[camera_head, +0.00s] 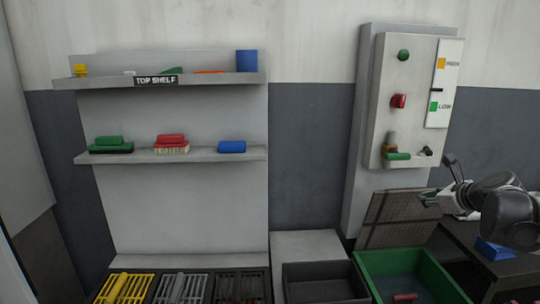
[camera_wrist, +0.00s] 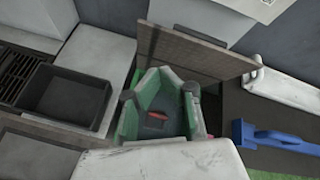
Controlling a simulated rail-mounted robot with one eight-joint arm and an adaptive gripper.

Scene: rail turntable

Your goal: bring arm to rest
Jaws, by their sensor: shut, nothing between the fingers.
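My arm enters from the right in the head view, with my gripper (camera_head: 432,199) held out to the left over the right-hand bench, near the wall panel's foot. The gripper is shut and holds nothing. It is small in this view. In the wrist view, a pale part of my own wrist covers the bottom middle.
A green bin (camera_head: 366,268) with a red item (camera_head: 405,297) inside stands below the gripper. A brown board (camera_head: 398,218) leans behind it. A dark tray (camera_head: 300,268) is left of the bin. A blue object (camera_wrist: 270,138) lies on the bench. Shelves (camera_head: 215,154) hold brushes and blocks.

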